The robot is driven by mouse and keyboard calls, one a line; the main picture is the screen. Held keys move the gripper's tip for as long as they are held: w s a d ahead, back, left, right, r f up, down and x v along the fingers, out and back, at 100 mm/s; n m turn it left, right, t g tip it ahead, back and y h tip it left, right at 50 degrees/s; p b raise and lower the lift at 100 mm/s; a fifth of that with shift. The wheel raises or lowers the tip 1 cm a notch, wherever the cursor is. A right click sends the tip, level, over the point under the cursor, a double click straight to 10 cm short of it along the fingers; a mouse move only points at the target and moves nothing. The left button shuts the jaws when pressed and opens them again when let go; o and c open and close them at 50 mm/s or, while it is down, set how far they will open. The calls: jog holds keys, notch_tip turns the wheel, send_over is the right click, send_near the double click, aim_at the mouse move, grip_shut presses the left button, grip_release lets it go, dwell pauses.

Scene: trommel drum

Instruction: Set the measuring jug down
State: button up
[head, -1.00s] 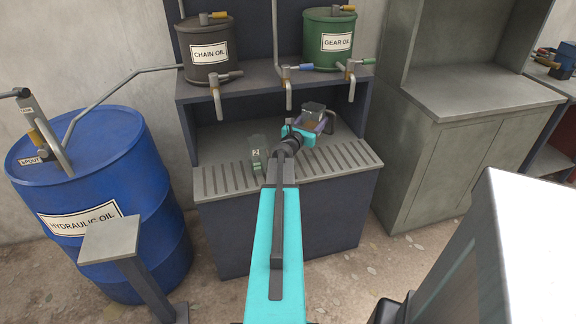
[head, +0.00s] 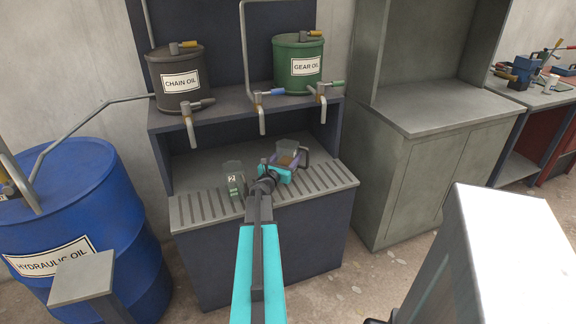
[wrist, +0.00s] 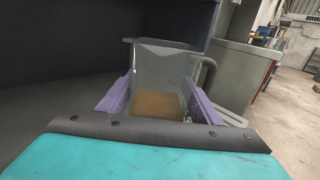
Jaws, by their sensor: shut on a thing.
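The measuring jug (head: 287,148) is clear, with a dark handle on its right and brown liquid in the bottom. It stands upright at the dispensing bench, behind the slotted drip grate (head: 322,178). My gripper (head: 287,160) is shut on it, with a purple finger on each side. In the wrist view the jug (wrist: 160,62) sits between the fingers (wrist: 160,99), its handle to the right. My gripper hides the jug's base, so I cannot tell whether it touches the bench top.
A clear container marked 2 (head: 235,182) stands on the grate left of my gripper. Taps hang from the shelf above, below the chain oil drum (head: 178,80) and gear oil drum (head: 299,65). A blue hydraulic oil barrel (head: 85,220) is at left, a grey cabinet (head: 420,180) at right.

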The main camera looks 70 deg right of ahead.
aim_at(288, 163)
jog(key=shift+f, duration=0.1)
jog(key=shift+f, duration=1.75)
jog(key=shift+f, duration=0.1)
jog(key=o, duration=1.5)
jog(key=shift+w+a+b, duration=0.2)
jog(key=shift+a+b, duration=0.05)
jog(key=shift+a, duration=1.75)
jog(key=shift+w+a+b, duration=0.15)
jog(key=shift+a+b, duration=0.1)
jog(key=shift+a, duration=1.75)
jog(key=shift+w+a+b, duration=0.2)
jog(key=shift+a+b, duration=0.05)
jog(key=shift+a, duration=1.75)
